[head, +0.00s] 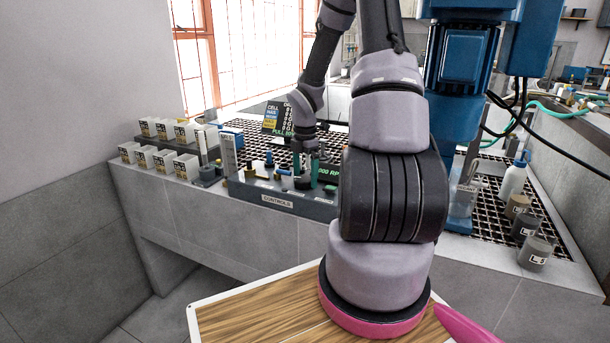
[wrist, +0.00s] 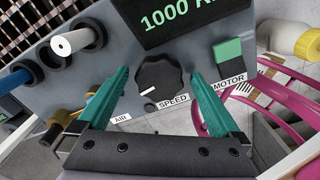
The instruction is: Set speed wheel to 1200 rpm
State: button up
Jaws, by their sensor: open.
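The speed wheel (wrist: 160,84) is a black scalloped knob with a white pointer mark, above a SPEED label (wrist: 174,103) on the grey control panel (wrist: 112,54). The display (wrist: 180,24) above it shows green digits reading 1000, with the unit cut off. My gripper (wrist: 160,74) is open, its two teal fingers on either side of the wheel, with a gap visible at each side. In the head view my gripper (head: 309,168) points down over the control box (head: 262,199) and partly covers the wheel and the display (head: 329,173).
A green MOTOR switch (wrist: 228,53) sits right of the wheel. A brass AIR valve (wrist: 107,98) sits close to the left finger. A white bottle (head: 513,178) and labelled jars (head: 536,253) stand at the right.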

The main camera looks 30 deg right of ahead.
aim_at(305, 178)
jog(key=c, duration=1.3)
jog(key=m, duration=0.4)
jog(key=shift+s+m, duration=0.1)
jog(key=shift+m, duration=0.3)
jog(key=o, duration=1.3)
notch_tip(305, 178, up, 11)
jog(key=shift+f, duration=0.1)
